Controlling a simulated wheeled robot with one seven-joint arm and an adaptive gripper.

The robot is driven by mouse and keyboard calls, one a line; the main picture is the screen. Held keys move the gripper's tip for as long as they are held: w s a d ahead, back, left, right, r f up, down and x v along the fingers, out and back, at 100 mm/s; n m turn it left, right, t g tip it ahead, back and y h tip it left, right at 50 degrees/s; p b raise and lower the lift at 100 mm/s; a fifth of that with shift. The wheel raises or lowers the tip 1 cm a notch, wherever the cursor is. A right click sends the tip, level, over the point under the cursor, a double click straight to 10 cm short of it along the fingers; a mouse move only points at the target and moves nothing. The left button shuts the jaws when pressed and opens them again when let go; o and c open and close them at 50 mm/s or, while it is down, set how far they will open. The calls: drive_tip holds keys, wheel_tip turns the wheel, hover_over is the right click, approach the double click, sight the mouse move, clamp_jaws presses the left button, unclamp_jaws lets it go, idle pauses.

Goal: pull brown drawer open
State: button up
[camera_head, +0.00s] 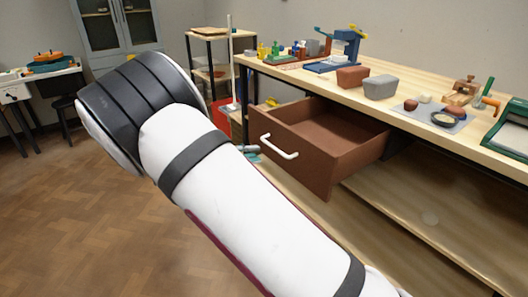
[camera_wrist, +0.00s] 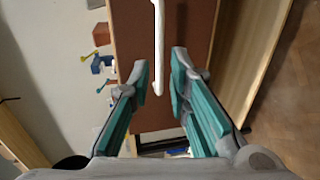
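The brown drawer (camera_head: 312,150) is pulled well out of the wooden workbench, and its empty inside shows. Its white bar handle (camera_head: 279,147) is on the front face. In the wrist view the drawer front (camera_wrist: 190,30) fills the upper middle, with the handle (camera_wrist: 158,45) running down it. My gripper (camera_wrist: 160,66) is open, one teal finger on each side of the handle's lower end, with gaps on both sides. In the head view only a little of its teal fingers shows behind my arm, by the drawer's lower left corner.
A lower shelf (camera_head: 420,215) lies under the drawer. The wood floor (camera_head: 90,220) at left is clear.

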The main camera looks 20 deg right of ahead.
drive_tip(key=shift+v, duration=1.1)
drive_tip(key=s+d+r+m+g+y, duration=0.2)
drive_tip(key=s+d+r+g+y, duration=0.3)
drive_tip(key=s, duration=0.6)
drive_tip(key=s+d+r+m+g+y, duration=0.25)
drive_tip(key=s+d+r, duration=0.4)
drive_tip(key=s, duration=0.45)
drive_tip(key=s+a+t+y, duration=0.1)
drive_tip(key=s+a+y, duration=0.15)
drive_tip(key=s, duration=0.95)
drive_tip(key=s+a+t+y, duration=0.15)
drive_tip(key=s+y, duration=0.25)
drive_tip(key=s, duration=0.7)
wheel_tip(320, 180, up, 23)
drive_tip(key=t+p, duration=0.3)
drive_tip(key=p, duration=1.8)
drive_tip(key=shift+s+t+y, duration=0.3)
drive_tip(key=shift+t, duration=0.1)
